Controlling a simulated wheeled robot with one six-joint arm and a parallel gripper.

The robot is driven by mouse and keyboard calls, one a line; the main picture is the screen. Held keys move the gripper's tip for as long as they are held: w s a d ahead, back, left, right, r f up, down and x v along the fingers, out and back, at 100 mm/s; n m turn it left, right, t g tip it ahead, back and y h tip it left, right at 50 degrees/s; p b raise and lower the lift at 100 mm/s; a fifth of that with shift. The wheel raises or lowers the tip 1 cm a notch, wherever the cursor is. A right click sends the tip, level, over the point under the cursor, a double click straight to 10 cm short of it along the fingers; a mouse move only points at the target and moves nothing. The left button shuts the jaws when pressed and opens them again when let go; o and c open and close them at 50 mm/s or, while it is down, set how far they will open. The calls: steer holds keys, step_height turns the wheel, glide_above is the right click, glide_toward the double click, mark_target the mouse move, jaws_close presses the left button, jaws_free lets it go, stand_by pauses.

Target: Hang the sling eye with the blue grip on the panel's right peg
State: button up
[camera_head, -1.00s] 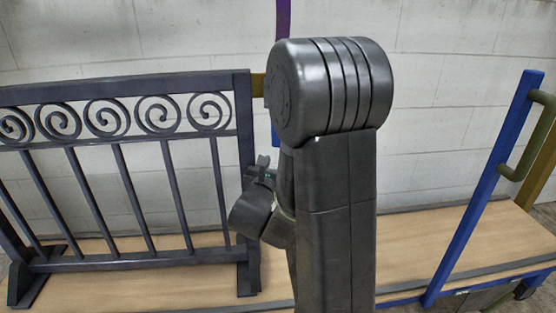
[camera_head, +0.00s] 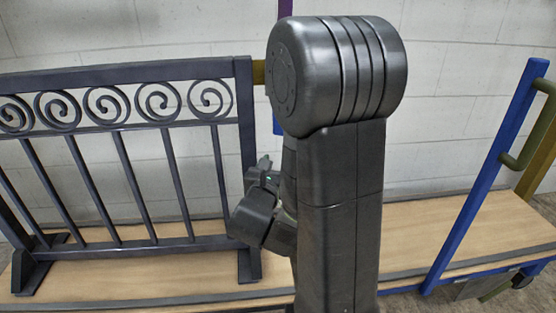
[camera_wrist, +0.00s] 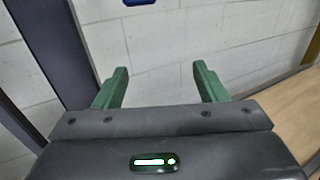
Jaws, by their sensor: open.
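The dark scrollwork panel (camera_head: 242,120) stands upright on the left of the head view. I cannot make out its right peg. A purple strip (camera_head: 285,8), which looks like the sling, hangs at the top centre, mostly behind my arm. A sliver of blue (camera_head: 277,124), likely the grip, shows below it beside my arm. A blue piece (camera_wrist: 139,2), likely the same grip, shows at the top edge of the wrist view, beyond the fingers and apart from them. My gripper (camera_wrist: 161,82) is open and empty, its green fingers spread. The sling eye is hidden.
A blue post (camera_head: 490,175) with an olive handle (camera_head: 530,130) stands on the right. The wooden deck (camera_head: 420,235) is clear between panel and post. A pale block wall closes the back.

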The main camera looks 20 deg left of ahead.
steer(key=s+d, duration=0.3)
steer(key=s, duration=0.2)
steer(key=shift+s+d, duration=0.15)
steer(key=shift+d, duration=0.1)
stand_by(1.2)
steer(key=w+a, duration=0.5)
steer(key=w, duration=0.3)
stand_by(0.4)
